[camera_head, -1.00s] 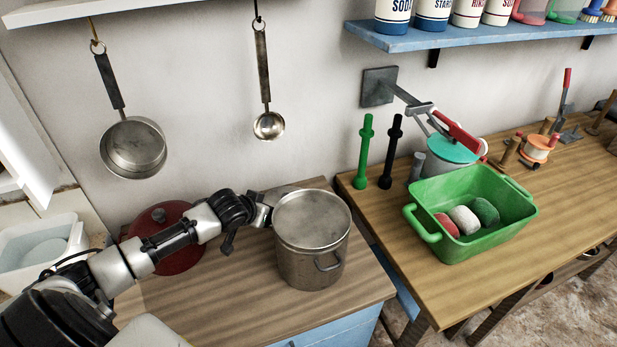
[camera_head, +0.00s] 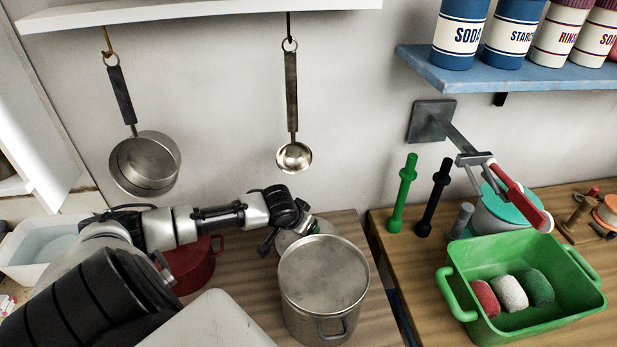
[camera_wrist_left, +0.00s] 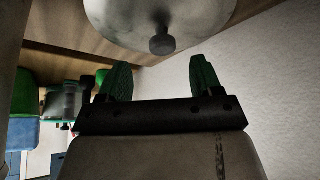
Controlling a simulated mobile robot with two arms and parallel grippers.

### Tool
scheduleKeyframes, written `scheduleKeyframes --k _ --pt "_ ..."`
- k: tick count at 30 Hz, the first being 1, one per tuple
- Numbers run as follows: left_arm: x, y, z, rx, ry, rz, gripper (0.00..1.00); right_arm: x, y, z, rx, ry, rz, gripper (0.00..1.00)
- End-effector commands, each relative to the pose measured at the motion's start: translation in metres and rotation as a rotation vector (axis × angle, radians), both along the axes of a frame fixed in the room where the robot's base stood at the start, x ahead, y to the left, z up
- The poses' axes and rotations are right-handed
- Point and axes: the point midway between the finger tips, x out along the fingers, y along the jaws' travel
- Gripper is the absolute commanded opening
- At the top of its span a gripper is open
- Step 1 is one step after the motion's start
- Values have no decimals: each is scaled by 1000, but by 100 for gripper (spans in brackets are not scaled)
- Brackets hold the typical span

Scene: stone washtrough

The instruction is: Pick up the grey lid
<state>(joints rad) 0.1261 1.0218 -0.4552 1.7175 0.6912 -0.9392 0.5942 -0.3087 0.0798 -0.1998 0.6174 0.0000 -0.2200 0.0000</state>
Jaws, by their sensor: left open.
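The grey lid (camera_head: 288,239) lies on the wooden counter behind the steel pot (camera_head: 322,315), partly hidden by my left gripper and the pot. In the left wrist view the lid (camera_wrist_left: 195,15) is a pale round dome with a dark grey knob (camera_wrist_left: 162,42). My left gripper (camera_head: 310,228) is above the lid in the head view. In the left wrist view my left gripper (camera_wrist_left: 160,70) shows two dark green fingers, spread apart and empty. The knob lies beyond the fingertips, between their lines. My right gripper is out of view.
A red pot (camera_head: 190,265) sits behind my left arm. A pan (camera_head: 146,163) and a ladle (camera_head: 294,156) hang on the wall above. A green tub (camera_head: 550,315) with sponges stands on the right table, beyond a gap.

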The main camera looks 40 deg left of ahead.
Motion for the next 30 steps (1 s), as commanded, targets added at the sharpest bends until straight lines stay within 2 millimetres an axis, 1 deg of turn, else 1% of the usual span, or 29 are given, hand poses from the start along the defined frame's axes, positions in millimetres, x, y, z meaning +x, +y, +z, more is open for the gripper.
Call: scheduleKeyframes --k 5,10,12,15,23,24,26,30 --pt "7 2 -10 -2 0 2 65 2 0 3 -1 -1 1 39" --pt "18 5 -29 -1 -1 2 65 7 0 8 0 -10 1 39" --pt "22 5 -38 -2 -1 1 65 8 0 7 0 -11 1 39" --pt "26 6 -45 -1 -2 0 65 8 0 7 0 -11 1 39" --pt "27 6 -48 1 -2 -2 65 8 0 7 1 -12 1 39" --pt "27 6 -48 1 -2 -2 64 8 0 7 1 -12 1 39" --pt "27 6 -48 1 -2 -2 54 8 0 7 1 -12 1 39" --pt "27 7 -48 1 -2 -2 33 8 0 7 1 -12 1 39"
